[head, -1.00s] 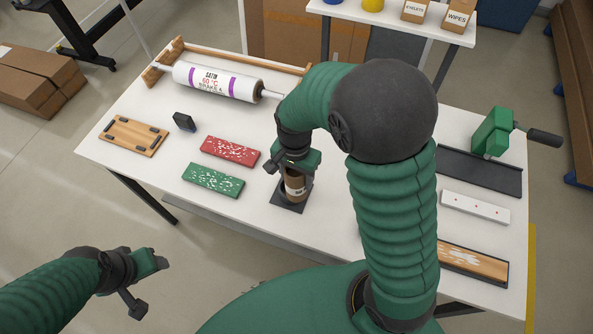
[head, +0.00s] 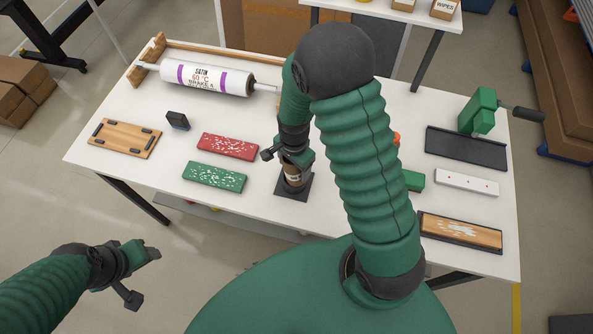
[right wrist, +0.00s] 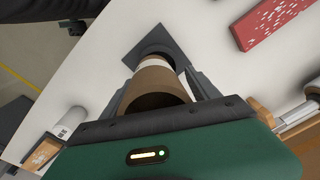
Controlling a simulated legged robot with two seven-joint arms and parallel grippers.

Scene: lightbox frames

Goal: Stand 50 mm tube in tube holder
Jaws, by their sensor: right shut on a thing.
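The brown cardboard tube (head: 292,178) has a white label band and stands about upright in my right gripper (head: 294,165). In the right wrist view the tube (right wrist: 156,84) sits between the two fingers of the right gripper (right wrist: 160,92), its open near end facing the camera. The tube holder (head: 302,191) is a dark square base on the table; its plate (right wrist: 149,29) also shows in the wrist view. The tube's far end meets the holder's dark round part; how deep it sits is hidden. My left gripper (head: 141,276) is open and empty, off the table's front edge.
Red board (head: 228,147) and green board (head: 215,177) lie left of the holder. Further left are a black block (head: 177,121) and wooden tray (head: 124,138). A large labelled roll (head: 207,78) lies behind. Right of my arm are a green block (head: 413,181) and white strip (head: 466,182).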

